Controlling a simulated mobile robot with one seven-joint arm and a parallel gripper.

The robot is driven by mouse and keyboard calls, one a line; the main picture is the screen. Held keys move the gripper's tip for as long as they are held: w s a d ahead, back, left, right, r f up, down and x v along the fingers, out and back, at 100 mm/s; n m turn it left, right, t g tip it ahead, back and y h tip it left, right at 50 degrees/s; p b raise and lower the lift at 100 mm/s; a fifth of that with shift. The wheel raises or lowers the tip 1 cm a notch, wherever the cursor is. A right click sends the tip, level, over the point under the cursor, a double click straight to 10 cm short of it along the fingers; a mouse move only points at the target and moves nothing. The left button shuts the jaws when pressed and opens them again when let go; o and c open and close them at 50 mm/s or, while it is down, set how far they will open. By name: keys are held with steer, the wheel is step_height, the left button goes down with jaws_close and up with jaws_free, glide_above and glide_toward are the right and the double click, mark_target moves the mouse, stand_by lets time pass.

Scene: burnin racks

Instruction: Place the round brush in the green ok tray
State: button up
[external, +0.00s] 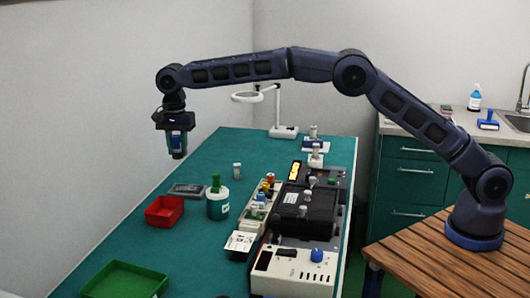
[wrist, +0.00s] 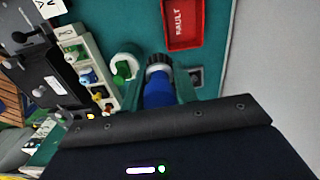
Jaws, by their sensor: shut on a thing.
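The round brush (wrist: 157,92) has a blue body and a dark, ridged round end with a grey face. My gripper (wrist: 157,82) is shut on it, with one green finger on each side. In the external view my gripper (external: 177,152) hangs pointing down, high above the far left part of the bench, and the blue of the brush (external: 177,142) shows between the fingers. The green ok tray (external: 124,281) lies at the near left of the bench and looks empty. It is well nearer the camera than my gripper and is out of the wrist view.
A red tray (external: 164,211) marked FAULT lies between my gripper and the green tray. A dark flat item (external: 187,190) lies behind. Test equipment (external: 292,270) fills the bench's right side.

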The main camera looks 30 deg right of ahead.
mark_target(151, 290)
steer(key=s+a+n, duration=0.3)
steer(key=s+a, duration=1)
steer(key=s, duration=0.1)
steer(key=shift+f+n, duration=0.25)
steer(key=shift+n, duration=0.15)
steer(key=s+a+n, duration=0.1)
steer(key=s+a, duration=0.1)
steer(key=s, duration=0.3)
steer(key=s+a+n, duration=0.1)
steer(key=s+a, duration=0.2)
steer(key=s, duration=0.2)
steer(key=s+a+n, duration=0.1)
steer(key=s+a, duration=0.1)
steer(key=s, duration=0.3)
steer(key=shift+a+f, duration=0.4)
step_height(151, 290, down, 20)
steer(key=shift+s+r, duration=0.1)
steer(key=o, duration=0.7)
